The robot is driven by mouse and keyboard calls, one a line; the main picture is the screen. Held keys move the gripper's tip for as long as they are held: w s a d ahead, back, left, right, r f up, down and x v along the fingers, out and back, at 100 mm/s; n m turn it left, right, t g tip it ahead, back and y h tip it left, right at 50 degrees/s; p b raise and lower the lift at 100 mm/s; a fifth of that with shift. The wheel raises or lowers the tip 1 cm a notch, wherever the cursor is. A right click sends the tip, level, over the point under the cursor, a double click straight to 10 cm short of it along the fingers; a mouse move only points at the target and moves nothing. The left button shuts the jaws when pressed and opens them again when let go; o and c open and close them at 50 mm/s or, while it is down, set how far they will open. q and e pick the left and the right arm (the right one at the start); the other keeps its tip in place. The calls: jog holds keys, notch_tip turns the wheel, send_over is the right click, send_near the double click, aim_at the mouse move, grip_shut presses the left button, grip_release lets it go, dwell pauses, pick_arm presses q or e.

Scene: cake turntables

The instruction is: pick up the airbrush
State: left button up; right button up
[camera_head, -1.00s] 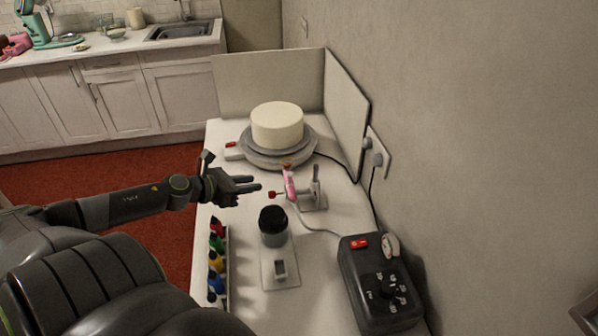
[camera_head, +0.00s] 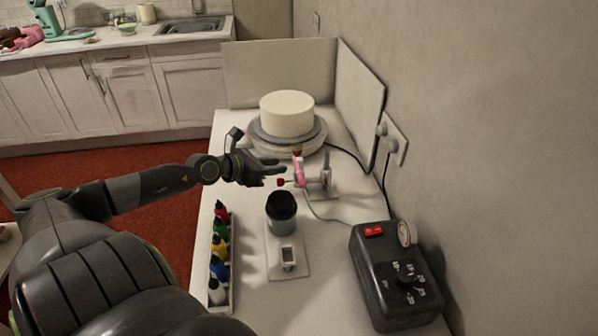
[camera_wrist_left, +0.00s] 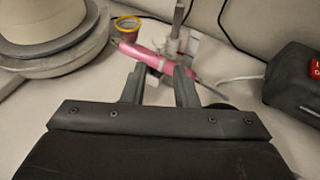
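The pink airbrush (camera_head: 299,172) rests in a small grey stand (camera_head: 325,178) on the white worktop, with a red tip at its left end. In the left wrist view the airbrush (camera_wrist_left: 152,58) lies slantwise just beyond my fingertips, with an amber cup (camera_wrist_left: 128,23) at its upper left end. My left gripper (camera_head: 281,173) is close to the airbrush on its left side. In the left wrist view its two fingers (camera_wrist_left: 158,72) are apart with nothing held between them. Whether they touch the airbrush is not clear. My right gripper is not in view.
A turntable (camera_head: 262,138) with a white cake (camera_head: 287,114) stands behind the airbrush. A hose runs from the stand to the compressor.

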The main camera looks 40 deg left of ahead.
aim_at(299, 165)
pick_arm(q)
jog(key=b+x, duration=0.2)
jog(key=x, duration=0.3)
jog(key=shift+s+f, duration=0.1)
jog(key=shift+f, duration=0.05)
jog(key=shift+w+f+b, duration=0.1)
jog(key=shift+w+b, duration=0.3)
jog(key=shift+w, duration=0.05)
jog(key=b+x, duration=0.4)
jog(key=x, duration=0.1)
jog(key=shift+w, duration=0.2)
